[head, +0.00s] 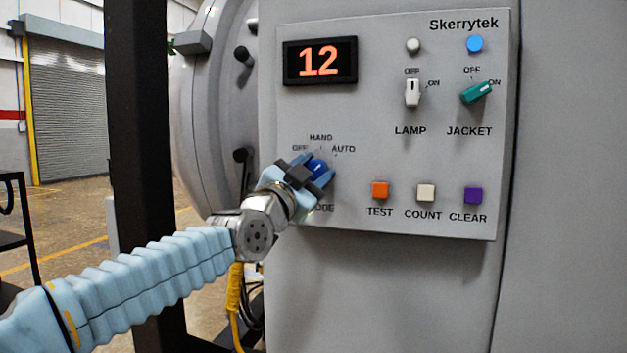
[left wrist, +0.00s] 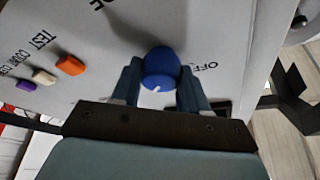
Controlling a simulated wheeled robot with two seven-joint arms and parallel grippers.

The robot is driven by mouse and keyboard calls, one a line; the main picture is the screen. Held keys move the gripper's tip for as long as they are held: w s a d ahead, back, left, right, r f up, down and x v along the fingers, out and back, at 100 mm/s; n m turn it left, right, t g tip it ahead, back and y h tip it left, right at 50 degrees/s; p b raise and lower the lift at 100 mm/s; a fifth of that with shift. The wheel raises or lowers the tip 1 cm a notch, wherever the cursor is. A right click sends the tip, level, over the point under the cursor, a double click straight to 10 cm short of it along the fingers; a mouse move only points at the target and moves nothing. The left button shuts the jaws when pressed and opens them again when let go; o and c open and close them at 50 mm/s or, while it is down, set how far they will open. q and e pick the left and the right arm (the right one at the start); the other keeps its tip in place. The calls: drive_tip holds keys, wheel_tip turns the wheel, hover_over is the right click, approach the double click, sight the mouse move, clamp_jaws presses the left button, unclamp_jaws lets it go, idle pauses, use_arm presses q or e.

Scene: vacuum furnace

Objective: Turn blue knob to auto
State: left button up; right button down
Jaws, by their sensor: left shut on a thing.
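The blue knob (head: 318,167) sits on the grey control panel below the labels OFF, HAND and AUTO. My left gripper (head: 312,173) is shut on it, one finger on each side. In the left wrist view the knob (left wrist: 161,66) sits between the two fingertips (left wrist: 158,78). Its white mark points down toward my palm and slightly left, roughly a quarter turn from the OFF label (left wrist: 204,66) at right. HAND and AUTO are hidden there. In the head view the mark is too small to read against AUTO (head: 343,149). My right gripper is not in view.
Orange TEST (head: 380,190), white COUNT (head: 426,192) and purple CLEAR (head: 472,195) buttons lie right of the knob. A white LAMP switch (head: 412,93) and green JACKET switch (head: 476,93) are above. A display (head: 320,61) reads 12. A dark post (head: 140,150) stands left.

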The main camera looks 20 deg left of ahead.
use_arm(q)
drive_tip(key=shift+m+h, duration=0.3)
drive_tip(key=shift+m, duration=0.3)
drive_tip(key=o, duration=1.1)
drive_tip(key=shift+c, duration=0.2)
drive_tip(key=shift+s+b, duration=0.1)
drive_tip(key=shift+b, duration=0.2)
drive_tip(key=b+v, duration=0.2)
drive_tip(key=v, duration=1.1)
drive_tip(key=shift+s+b, duration=0.35)
drive_tip(key=shift+b, duration=0.05)
drive_tip(key=shift+a, duration=0.15)
